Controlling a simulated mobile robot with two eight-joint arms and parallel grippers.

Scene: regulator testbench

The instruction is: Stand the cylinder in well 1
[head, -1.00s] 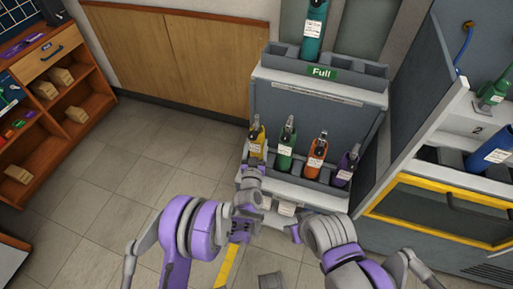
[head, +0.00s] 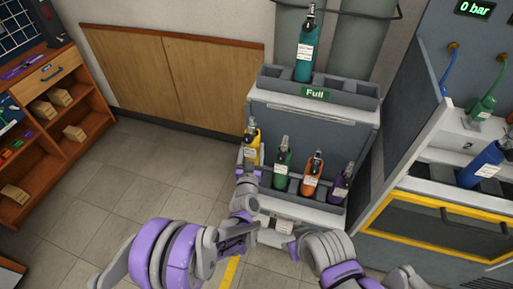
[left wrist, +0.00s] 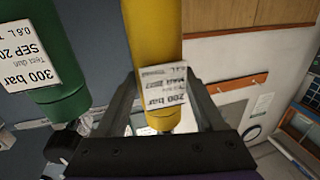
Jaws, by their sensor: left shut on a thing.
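My left gripper (head: 247,174) is shut on the yellow cylinder (head: 252,146), upright at the left end of the rack's lower row. Its top stands higher than those of its neighbours. In the left wrist view the yellow cylinder (left wrist: 153,50) lies between the two fingers, its white label toward the camera. The test bench (head: 440,160) stands at the right, with a well opening (head: 433,172) left of a blue cylinder (head: 484,165). A "2" is marked near there; I cannot read a "1". My right arm is at bottom centre; its fingers are not clear.
Green (head: 283,166), orange (head: 312,175) and purple (head: 341,184) cylinders stand close to the right of the yellow one. A teal cylinder (head: 305,50) stands on the upper "Full" shelf (head: 361,88). A grey side panel (head: 405,110) edges the bench. Floor at left is clear.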

